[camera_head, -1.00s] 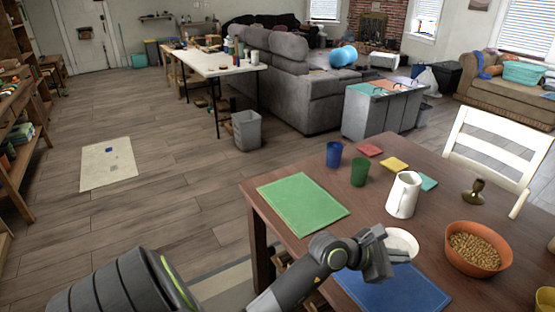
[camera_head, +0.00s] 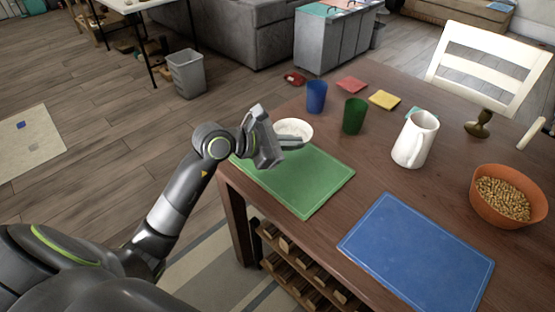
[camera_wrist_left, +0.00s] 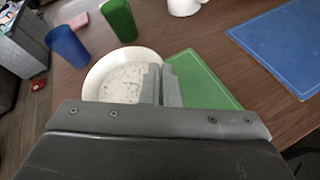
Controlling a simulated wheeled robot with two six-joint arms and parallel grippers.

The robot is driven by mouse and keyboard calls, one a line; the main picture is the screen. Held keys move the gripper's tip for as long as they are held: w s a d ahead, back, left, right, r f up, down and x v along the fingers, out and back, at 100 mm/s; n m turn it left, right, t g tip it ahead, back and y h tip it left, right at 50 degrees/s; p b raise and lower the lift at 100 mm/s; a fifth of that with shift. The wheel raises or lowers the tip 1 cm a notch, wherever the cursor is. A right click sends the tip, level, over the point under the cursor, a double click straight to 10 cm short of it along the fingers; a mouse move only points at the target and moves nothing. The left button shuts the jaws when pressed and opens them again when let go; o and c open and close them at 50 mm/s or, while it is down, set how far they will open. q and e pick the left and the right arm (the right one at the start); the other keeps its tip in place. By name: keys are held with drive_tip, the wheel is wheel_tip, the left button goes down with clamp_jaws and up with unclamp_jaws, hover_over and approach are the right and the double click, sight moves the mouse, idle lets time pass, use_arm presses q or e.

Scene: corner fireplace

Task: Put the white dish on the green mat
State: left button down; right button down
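The white dish (camera_head: 293,127) is a shallow bowl at the far edge of the green mat (camera_head: 310,180) in the head view. My left gripper (camera_head: 290,141) is at its near side, and its fingers (camera_wrist_left: 161,84) are shut on the dish's rim in the left wrist view. The dish (camera_wrist_left: 112,75) covers part of the table beside the green mat (camera_wrist_left: 200,82) there. I cannot tell whether the dish touches the surface or hangs just above it. My right gripper is not in view.
A blue mat (camera_head: 415,250) lies bare to the right. A blue cup (camera_head: 316,97) and a green cup (camera_head: 354,116) stand close behind the dish. A white pitcher (camera_head: 414,140) and an orange bowl (camera_head: 508,198) of nuts stand further right. The near part of the green mat is clear.

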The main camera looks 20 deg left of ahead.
use_arm(q)
hover_over(291, 179)
wheel_tip(291, 179, down, 5)
drive_tip(key=shift+r, duration=0.2)
drive_tip(key=shift+f+b, duration=0.3)
drive_tip(key=shift+f, duration=1.85)
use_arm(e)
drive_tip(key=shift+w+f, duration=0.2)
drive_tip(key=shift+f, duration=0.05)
use_arm(q)
drive_tip(key=shift+f, duration=0.2)
drive_tip(key=c, duration=1.7)
unclamp_jaws()
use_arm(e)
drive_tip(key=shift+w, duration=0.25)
use_arm(q)
drive_tip(key=shift+r, duration=0.15)
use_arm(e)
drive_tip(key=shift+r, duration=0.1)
use_arm(q)
drive_tip(key=v, duration=1)
drive_tip(key=shift+s+a+r, duration=0.2)
drive_tip(key=shift+s, duration=0.05)
drive_tip(key=shift+s+a+r, duration=0.3)
drive_tip(key=shift+s+a, duration=0.05)
drive_tip(key=shift+s, duration=0.15)
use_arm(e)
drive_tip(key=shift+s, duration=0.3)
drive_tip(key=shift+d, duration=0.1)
